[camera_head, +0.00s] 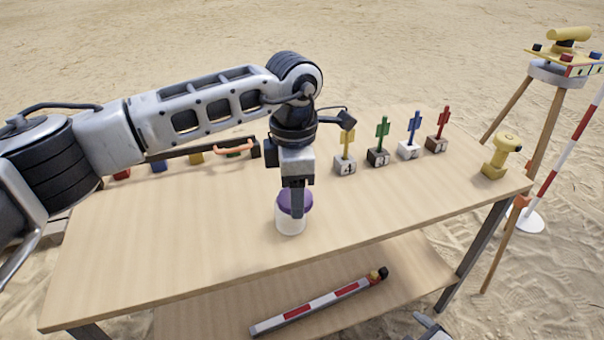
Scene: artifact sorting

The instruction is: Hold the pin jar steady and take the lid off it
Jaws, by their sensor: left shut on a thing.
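The pin jar (287,226) is a small clear-white jar standing upright near the front middle of the wooden table. Its purple lid (283,199) sits on top of it. My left gripper (297,212) points straight down over the jar and is shut on the lid; one finger crosses in front of the lid and down to the top of the jar wall. The far finger is mostly hidden. A grey piece that looks like part of my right gripper (430,328) shows at the bottom edge, away from the jar; its jaws cannot be made out.
Several blocks with coloured figures, such as the yellow one (345,165), stand behind and right of the jar. A yellow instrument (497,160) stands at the table's right end. A dark rack (215,146) lies behind my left arm. A red-white pole (320,303) lies on the lower shelf.

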